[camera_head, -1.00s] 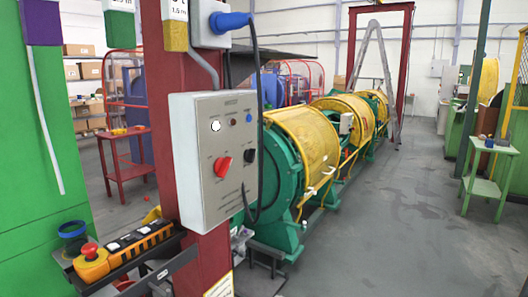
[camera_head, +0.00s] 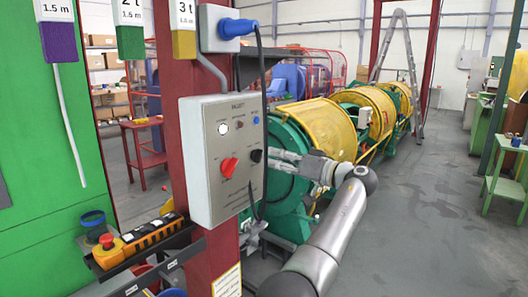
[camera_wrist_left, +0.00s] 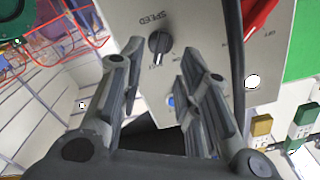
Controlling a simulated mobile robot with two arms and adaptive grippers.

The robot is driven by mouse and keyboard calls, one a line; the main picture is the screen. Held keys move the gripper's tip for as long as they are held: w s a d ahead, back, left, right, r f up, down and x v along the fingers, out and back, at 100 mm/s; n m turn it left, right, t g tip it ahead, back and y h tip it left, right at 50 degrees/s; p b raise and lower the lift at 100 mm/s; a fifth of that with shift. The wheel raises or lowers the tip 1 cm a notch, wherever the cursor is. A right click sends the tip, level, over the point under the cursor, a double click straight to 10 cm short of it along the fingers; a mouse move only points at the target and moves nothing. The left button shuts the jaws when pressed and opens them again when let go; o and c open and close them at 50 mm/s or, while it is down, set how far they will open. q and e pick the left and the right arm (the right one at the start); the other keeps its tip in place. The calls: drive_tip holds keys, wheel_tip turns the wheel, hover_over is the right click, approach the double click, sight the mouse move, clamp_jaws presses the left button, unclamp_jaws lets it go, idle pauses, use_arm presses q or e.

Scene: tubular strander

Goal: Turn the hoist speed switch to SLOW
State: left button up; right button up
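The hoist speed switch (camera_head: 257,155) is a small black knob on the right side of the grey control box (camera_head: 214,190). In the left wrist view the knob (camera_wrist_left: 159,43) sits beside the SPEED label, its light pointer line aimed at one of the small markings, which I cannot read surely. My left gripper (camera_head: 275,158) is just right of the knob in the head view. In the wrist view its two fingers (camera_wrist_left: 160,58) are spread, one toward each side of the knob, with nothing between them. Contact is not visible. My right gripper is not in view.
A red rotary switch (camera_head: 229,167) is left of the knob. A black cable (camera_head: 262,90) hangs from the blue plug (camera_head: 237,27), passing close to the knob. The box is on a red post (camera_head: 172,100). An orange pendant (camera_head: 150,237) lies on a shelf at lower left.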

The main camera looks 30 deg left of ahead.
sight(262, 154)
use_arm(q)
drive_tip(key=a, duration=0.2)
drive_tip(key=a+p, duration=0.1)
drive_tip(key=a, duration=0.1)
drive_tip(key=shift+w+a+r, duration=0.1)
drive_tip(key=shift+w+r, duration=0.05)
drive_tip(key=shift+r, duration=0.05)
drive_tip(key=shift+w+a+f+p, duration=0.1)
drive_tip(key=shift+a+f+p, duration=0.1)
drive_tip(key=shift+a+p, duration=0.25)
drive_tip(key=shift+a, duration=0.1)
clamp_jaws()
